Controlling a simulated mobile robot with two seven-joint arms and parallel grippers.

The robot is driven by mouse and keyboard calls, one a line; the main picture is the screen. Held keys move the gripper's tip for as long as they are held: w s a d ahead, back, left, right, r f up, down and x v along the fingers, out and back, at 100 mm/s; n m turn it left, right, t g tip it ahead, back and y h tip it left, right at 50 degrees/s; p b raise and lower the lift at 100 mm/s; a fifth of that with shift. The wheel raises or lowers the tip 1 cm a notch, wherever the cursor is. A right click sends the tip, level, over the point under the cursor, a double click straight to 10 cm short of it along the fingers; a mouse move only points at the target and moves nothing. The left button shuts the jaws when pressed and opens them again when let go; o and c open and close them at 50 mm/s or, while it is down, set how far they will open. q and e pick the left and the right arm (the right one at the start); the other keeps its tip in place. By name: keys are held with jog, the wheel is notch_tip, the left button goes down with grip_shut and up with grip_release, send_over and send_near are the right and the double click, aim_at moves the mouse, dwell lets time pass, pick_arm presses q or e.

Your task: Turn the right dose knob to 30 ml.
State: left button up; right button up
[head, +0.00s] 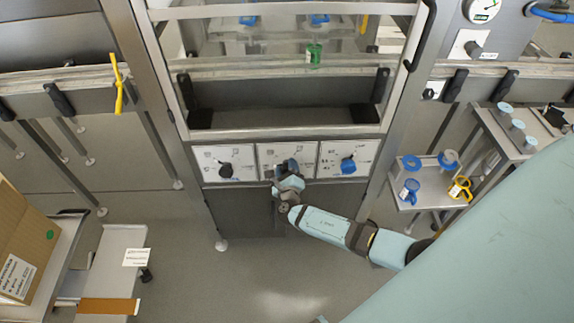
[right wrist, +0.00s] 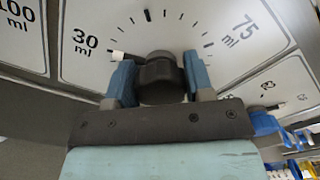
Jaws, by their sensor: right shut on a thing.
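The right dose knob (right wrist: 160,80) is black and sits on the middle white dial panel (head: 266,153), which also shows in the right wrist view (right wrist: 180,20). My right gripper (head: 287,172) is shut on this knob, with one blue finger on each side of it in the right wrist view (right wrist: 160,82). The 75 ml label (right wrist: 240,30) is at the right of the dial. My left gripper is not in view.
The left panel has a black knob (head: 225,170) and the right panel a blue knob (head: 347,165). Above them is a glass-fronted bay with a green container (head: 314,54). A cart (head: 430,188) with blue and yellow items stands at right. The floor in front is clear.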

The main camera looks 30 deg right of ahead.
dwell(0.3)
jog(key=o, duration=0.9)
jog(key=v, duration=1.3)
jog(key=shift+s+a+p, duration=0.15)
jog(key=shift+s+p, duration=0.15)
jog(key=shift+s, duration=0.1)
